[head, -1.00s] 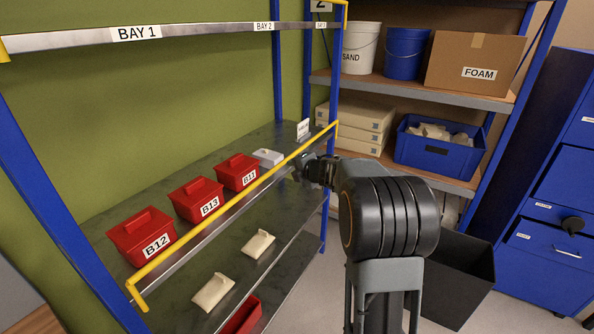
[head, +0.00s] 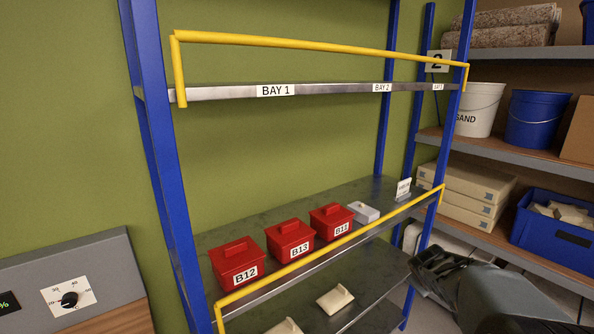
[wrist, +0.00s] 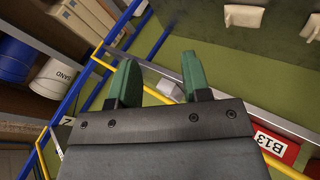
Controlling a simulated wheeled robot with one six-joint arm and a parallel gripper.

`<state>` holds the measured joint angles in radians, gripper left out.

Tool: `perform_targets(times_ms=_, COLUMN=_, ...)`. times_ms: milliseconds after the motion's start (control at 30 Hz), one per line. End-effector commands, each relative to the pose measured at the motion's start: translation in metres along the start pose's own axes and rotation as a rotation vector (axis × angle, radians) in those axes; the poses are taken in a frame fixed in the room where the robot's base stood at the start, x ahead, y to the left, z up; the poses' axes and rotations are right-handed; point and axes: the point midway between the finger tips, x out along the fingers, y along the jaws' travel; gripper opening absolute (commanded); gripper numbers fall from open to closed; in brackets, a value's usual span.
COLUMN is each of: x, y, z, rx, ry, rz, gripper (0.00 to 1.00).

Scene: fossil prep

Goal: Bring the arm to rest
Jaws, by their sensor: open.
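My gripper (wrist: 160,78) is open and empty in the wrist view, its two green fingers spread apart with nothing held between them. In the head view my arm reaches in from the lower right, and the dark gripper end is just right of the shelf's front corner post, outside the shelf. The red boxes B12 (head: 237,264), B13 (head: 290,240) and B11 (head: 332,219) stand in a row on the middle shelf, left of my gripper. B13 also shows at the lower right of the wrist view (wrist: 275,146).
A yellow rail (head: 330,248) runs along the shelf's front edge, close to my gripper. A small grey box (head: 363,212) sits beside B11. Pale blocks (head: 335,299) lie on the lower shelf. A second rack holds a white bucket (head: 478,112) and a blue bin (head: 555,228) at right.

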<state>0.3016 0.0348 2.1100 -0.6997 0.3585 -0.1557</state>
Motion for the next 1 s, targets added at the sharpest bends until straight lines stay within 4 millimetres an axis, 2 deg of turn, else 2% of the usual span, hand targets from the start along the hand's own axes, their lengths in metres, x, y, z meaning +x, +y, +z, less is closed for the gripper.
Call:
perform_targets(times_ms=33, x=-0.028, y=-0.025, z=0.017, rx=0.138, ry=-0.074, rz=-0.065, gripper=0.44)
perform_targets(times_ms=100, x=-0.06, y=-0.062, z=0.037, rx=0.297, ry=-0.167, rz=-0.165, gripper=0.44)
perform_targets(times_ms=200, x=-0.104, y=-0.11, z=0.056, rx=0.452, ry=-0.253, rz=-0.302, gripper=0.44)
perform_targets(times_ms=333, x=-0.147, y=-0.152, z=0.068, rx=0.537, ry=-0.274, rz=-0.434, gripper=0.44)
perform_targets(times_ms=433, x=-0.166, y=-0.165, z=0.067, rx=0.546, ry=-0.225, rz=-0.473, gripper=0.44)
perform_targets(times_ms=600, x=-0.184, y=-0.166, z=0.061, rx=0.524, ry=-0.145, rz=-0.472, gripper=0.44)
perform_targets(times_ms=1000, x=-0.185, y=-0.166, z=0.06, rx=0.522, ry=-0.139, rz=-0.472, gripper=0.44)
